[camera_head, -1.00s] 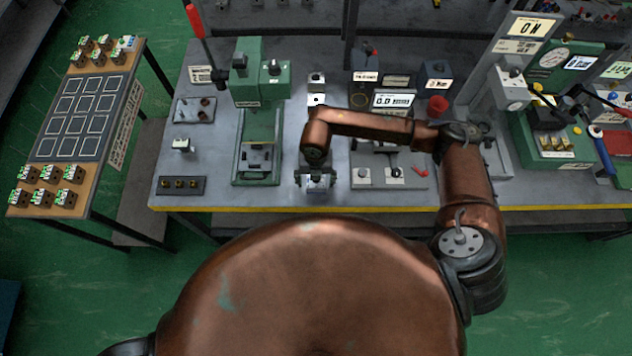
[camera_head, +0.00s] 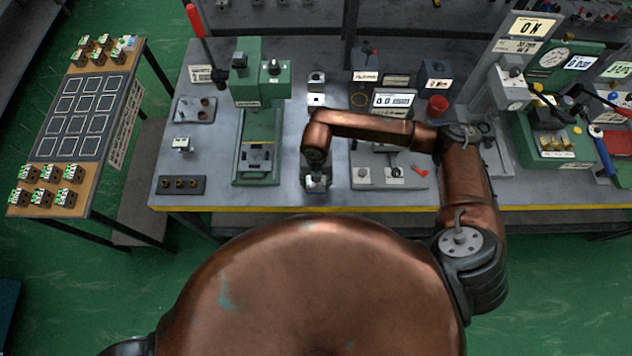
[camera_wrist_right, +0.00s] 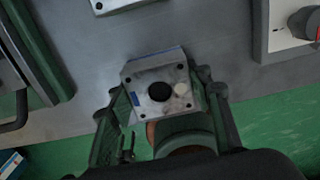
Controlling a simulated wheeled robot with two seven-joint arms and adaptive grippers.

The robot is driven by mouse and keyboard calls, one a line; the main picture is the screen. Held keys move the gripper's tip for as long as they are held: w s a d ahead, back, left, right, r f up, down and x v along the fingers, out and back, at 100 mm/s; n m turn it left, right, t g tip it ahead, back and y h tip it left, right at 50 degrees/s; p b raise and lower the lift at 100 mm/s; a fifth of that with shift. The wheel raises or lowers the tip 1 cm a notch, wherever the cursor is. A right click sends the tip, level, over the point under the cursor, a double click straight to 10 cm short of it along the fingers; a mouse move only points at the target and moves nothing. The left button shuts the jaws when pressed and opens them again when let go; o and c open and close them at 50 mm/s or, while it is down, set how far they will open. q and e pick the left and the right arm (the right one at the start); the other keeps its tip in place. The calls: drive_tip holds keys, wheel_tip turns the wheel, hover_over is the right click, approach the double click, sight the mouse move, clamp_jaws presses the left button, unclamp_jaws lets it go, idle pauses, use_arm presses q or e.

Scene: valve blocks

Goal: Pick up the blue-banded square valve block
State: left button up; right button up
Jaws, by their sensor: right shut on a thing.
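The blue-banded square valve block (camera_wrist_right: 160,90) is a grey metal block with a dark round hole in its middle, small corner holes and a blue mark on its left side. In the right wrist view it sits between the two fingers of my right gripper (camera_wrist_right: 155,108), which is shut on it. In the head view the block (camera_head: 316,182) shows small below my right wrist, near the bench's front edge, with my right gripper (camera_head: 316,172) over it. I cannot tell whether the block touches the bench. My left gripper is not in view.
The grey bench (camera_head: 225,190) has a yellow front edge. A green press (camera_head: 260,140) stands left of my right gripper. A small block (camera_head: 182,145) and a dark strip with brass fittings (camera_head: 181,185) lie further left. A grey plate (camera_head: 378,178) lies to the right.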

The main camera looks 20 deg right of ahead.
drive_tip(key=shift+c, duration=1.3)
